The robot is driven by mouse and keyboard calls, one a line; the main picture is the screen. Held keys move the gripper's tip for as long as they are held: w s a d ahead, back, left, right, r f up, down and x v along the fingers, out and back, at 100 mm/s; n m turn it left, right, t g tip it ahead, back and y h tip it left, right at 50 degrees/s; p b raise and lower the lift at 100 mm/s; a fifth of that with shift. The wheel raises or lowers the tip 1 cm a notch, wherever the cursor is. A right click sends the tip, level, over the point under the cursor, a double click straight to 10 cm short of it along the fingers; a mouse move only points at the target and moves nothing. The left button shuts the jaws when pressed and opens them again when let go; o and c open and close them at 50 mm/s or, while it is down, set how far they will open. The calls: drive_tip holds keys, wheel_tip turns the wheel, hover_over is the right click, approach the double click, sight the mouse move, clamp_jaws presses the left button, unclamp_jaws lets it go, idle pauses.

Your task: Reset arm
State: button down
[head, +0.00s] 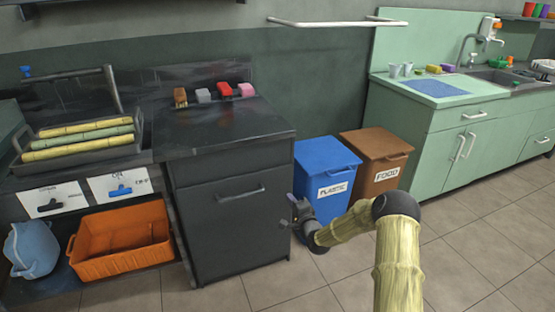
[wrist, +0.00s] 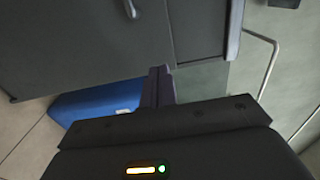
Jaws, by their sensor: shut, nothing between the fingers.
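My gripper (head: 294,203) shows in the head view at the end of my yellowish arm, in front of the dark cabinet's right edge and the blue plastic bin. Its fingers also show in the wrist view (wrist: 159,73), where they are together and empty. The gripper is in the air and appears to hold nothing. In the wrist view the dark cabinet (wrist: 90,40) fills the upper left, and part of the blue bin (wrist: 95,102) shows behind the gripper body.
The dark cabinet (head: 232,225) stands left of the blue bin (head: 325,165) and brown food bin (head: 378,160). A tray of sugarcane (head: 148,143) sits far left above an orange crate (head: 120,245). A green counter (head: 450,150) stands right. Tiled floor is free at lower right.

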drive_tip(key=s+d+r+n+g+h, duration=0.15)
drive_tip(key=s+r+n+g, duration=0.3)
drive_tip(key=s, duration=0.95)
drive_tip(key=s+r+n+g+h, duration=0.25)
drive_tip(key=s+n+g, duration=0.25)
drive_tip(key=s, duration=0.8)
drive_tip(key=s+d+r+n+g+h, duration=0.1)
drive_tip(key=s+r+n+g, duration=0.35)
drive_tip(key=s, duration=0.95)
wheel_tip(320, 180, up, 33)
drive_tip(key=p, duration=3.3)
drive_tip(key=shift+s+f+n+g+p, duration=0.15)
drive_tip(key=shift+s+n+g+p, duration=0.05)
drive_tip(key=shift+n+g+p, duration=0.2)
drive_tip(key=shift+d, duration=0.1)
